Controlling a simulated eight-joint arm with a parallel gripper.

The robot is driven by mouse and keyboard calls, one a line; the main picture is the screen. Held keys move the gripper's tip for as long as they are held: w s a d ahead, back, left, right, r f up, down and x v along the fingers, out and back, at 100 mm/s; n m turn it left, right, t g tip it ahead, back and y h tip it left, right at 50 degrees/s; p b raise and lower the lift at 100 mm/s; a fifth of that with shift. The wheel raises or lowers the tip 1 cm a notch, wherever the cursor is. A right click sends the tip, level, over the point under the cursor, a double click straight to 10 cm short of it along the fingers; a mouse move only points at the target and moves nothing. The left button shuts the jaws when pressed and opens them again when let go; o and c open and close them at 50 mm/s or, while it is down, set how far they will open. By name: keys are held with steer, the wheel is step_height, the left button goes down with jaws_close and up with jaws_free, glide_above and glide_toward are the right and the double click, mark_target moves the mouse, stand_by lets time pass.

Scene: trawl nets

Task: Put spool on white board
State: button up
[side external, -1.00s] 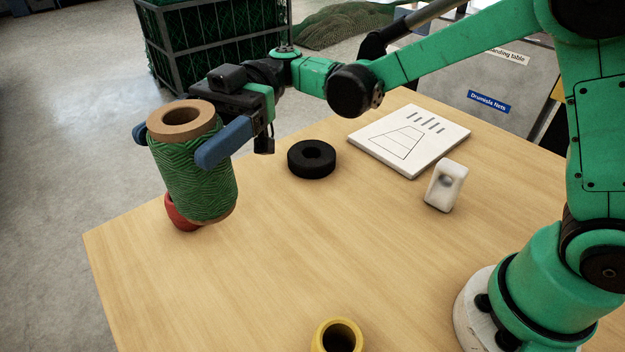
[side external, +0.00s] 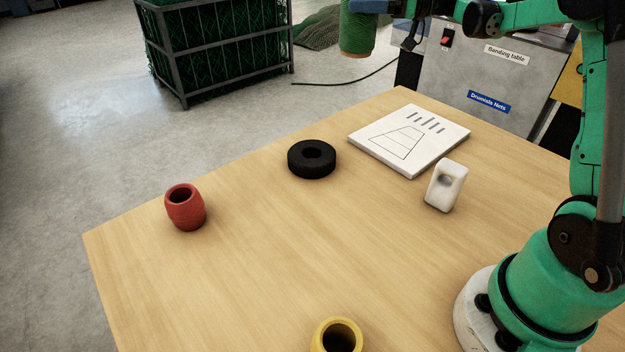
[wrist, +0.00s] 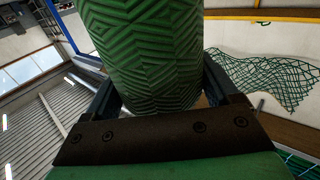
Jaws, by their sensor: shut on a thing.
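The green spool (side external: 357,34) is at the top edge of the side view, high above the table, with its upper part cut off. It looks upright there. My gripper (side external: 372,6) is shut on it and only partly in that view. In the wrist view the spool (wrist: 148,55) fills the space between the two fingers of my gripper (wrist: 155,100). The white board (side external: 410,141) lies flat at the back right of the table, with a net drawing and short dark bars on it. Its top is bare.
A black ring (side external: 312,159) lies left of the board. A white block with a hole (side external: 446,186) stands just in front of the board. A red cup (side external: 185,207) is at the left table edge, and a yellow cup (side external: 338,338) at the front. The middle of the table (side external: 290,240) is clear.

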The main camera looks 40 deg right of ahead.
steer(key=s+d+m+t+h, duration=0.4)
steer(key=d, duration=0.8)
steer(key=shift+w+a+f, duration=0.1)
steer(key=shift+f, duration=4.8)
steer(key=shift+w+f, duration=0.1)
steer(key=shift+f, duration=4.8)
steer(key=shift+f, duration=0.1)
steer(key=o, duration=1.2)
steer(key=v, duration=0.7)
steer(key=shift+s, duration=0.2)
